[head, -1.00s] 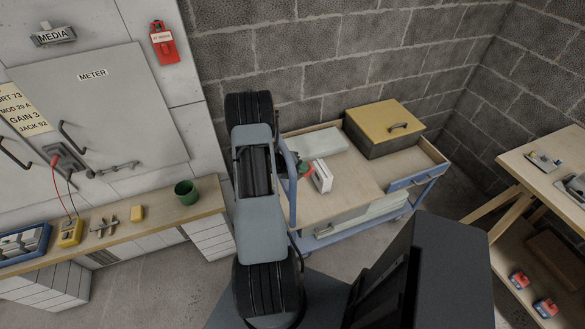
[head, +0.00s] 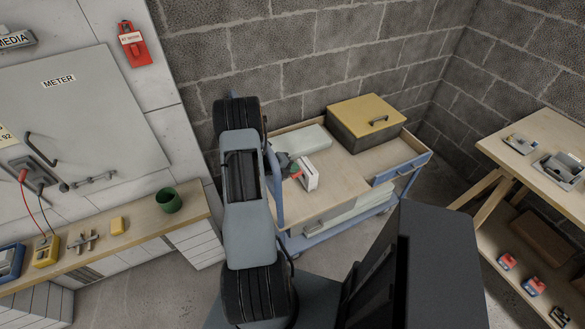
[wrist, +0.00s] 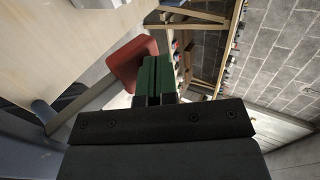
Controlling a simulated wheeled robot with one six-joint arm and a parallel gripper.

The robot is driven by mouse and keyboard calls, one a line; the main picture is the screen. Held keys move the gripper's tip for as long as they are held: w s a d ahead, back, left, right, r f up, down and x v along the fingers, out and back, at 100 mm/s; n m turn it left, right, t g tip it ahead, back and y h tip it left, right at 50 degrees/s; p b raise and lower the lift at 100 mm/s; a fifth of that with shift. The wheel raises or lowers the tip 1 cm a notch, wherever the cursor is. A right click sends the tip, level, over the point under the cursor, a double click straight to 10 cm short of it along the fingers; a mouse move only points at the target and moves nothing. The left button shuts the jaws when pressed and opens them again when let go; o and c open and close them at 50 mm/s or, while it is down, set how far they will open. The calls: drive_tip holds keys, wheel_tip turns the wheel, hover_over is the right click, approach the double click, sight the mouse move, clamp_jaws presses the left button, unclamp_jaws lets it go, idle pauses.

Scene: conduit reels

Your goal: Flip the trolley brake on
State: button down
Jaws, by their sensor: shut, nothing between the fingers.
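The trolley (head: 335,195) stands against the block wall in the head view, with a pale wooden top and a blue frame. A red part (head: 297,176) shows beside a white box on its left end; I cannot tell whether it is the brake lever. In the wrist view a red, rounded block (wrist: 132,62) is just left of the green fingertips of my gripper (wrist: 155,72). The fingers are shut with nothing between them. I cannot tell whether they touch the red block. In the head view my arm hides part of the trolley's left end.
A yellow-lidded box (head: 362,122) and a white box (head: 308,174) stand on the trolley. A wooden bench (head: 140,232) with a green cup (head: 169,200) is at left. A wooden table (head: 530,165) is at right. Grey floor shows between the trolley and that table.

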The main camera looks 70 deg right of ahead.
idle(0.4)
drive_tip(key=v, duration=1.3)
drive_tip(key=shift+w+a+r+b, duration=0.15)
drive_tip(key=shift+w+a+b, duration=0.1)
drive_tip(key=shift+w+b, duration=0.1)
drive_tip(key=s+a+m+y, duration=0.1)
drive_tip(key=a+m+y, duration=0.4)
drive_tip(key=m, duration=0.8)
drive_tip(key=w+a+r+m+t+y, duration=0.1)
drive_tip(key=a+r+m+t, duration=0.3)
drive_tip(key=a, duration=0.7)
drive_tip(key=w+a+r+m+t+y, duration=0.1)
drive_tip(key=w+a+r+m+t, duration=0.3)
drive_tip(key=a+r, duration=0.5)
drive_tip(key=w+a+r+m+t+y, duration=0.1)
drive_tip(key=w+a+r+m+t, duration=0.2)
drive_tip(key=a+r, duration=0.4)
drive_tip(key=a+m+t, duration=0.1)
drive_tip(key=a+m, duration=0.1)
drive_tip(key=a, duration=0.6)
drive_tip(key=shift+m+t, duration=0.3)
drive_tip(key=shift+m, duration=0.1)
